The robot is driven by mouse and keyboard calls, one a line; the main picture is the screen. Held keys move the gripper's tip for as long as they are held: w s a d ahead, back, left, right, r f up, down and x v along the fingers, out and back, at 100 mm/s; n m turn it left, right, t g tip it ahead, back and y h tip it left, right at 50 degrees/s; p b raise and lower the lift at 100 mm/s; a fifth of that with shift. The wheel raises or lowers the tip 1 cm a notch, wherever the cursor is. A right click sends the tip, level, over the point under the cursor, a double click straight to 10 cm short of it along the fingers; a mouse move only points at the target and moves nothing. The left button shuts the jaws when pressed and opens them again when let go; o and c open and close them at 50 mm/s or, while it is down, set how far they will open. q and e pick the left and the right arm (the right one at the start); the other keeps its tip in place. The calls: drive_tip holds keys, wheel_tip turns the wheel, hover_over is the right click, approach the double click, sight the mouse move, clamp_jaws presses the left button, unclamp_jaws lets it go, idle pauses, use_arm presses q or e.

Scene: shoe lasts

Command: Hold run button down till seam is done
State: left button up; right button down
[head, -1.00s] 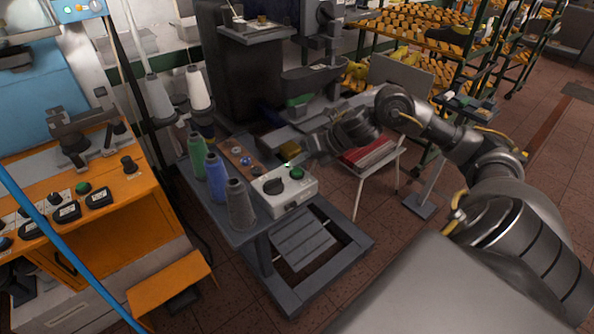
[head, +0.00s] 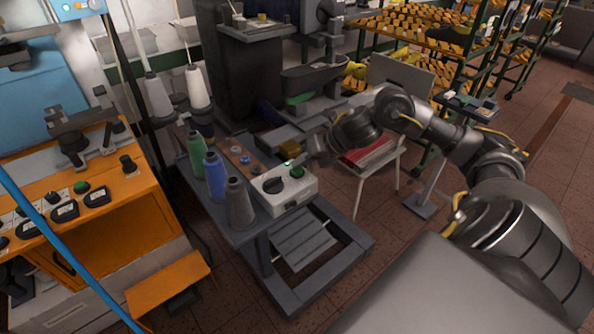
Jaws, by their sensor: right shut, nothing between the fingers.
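A pale control box (head: 284,205) sits on the front corner of the grey machine table. It carries a black knob (head: 273,185) and a green button (head: 297,171) on its top. A small lit green lamp (head: 288,162) shows at its back edge. My right gripper (head: 311,162) is shut and empty, with its tips close to the green button, just behind and right of it. I cannot make out contact; the button's top shows. The dark sewing machine (head: 310,78) stands behind the box. My left gripper is not in view.
An orange cabinet (head: 150,235) is at the left. A small stand with red items (head: 370,152) is under my right forearm. Shoe racks (head: 420,42) fill the back right.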

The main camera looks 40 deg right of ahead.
sight(301, 170)
drive_tip(key=shift+f+b, duration=0.55)
idle(0.6)
drive_tip(key=shift+r, duration=0.1)
idle(1.8)
drive_tip(key=shift+r+p, duration=0.8)
drive_tip(key=shift+r, duration=0.1)
wheel_tip(301, 170, up, 5)
drive_tip(key=p, duration=0.4)
idle(0.3)
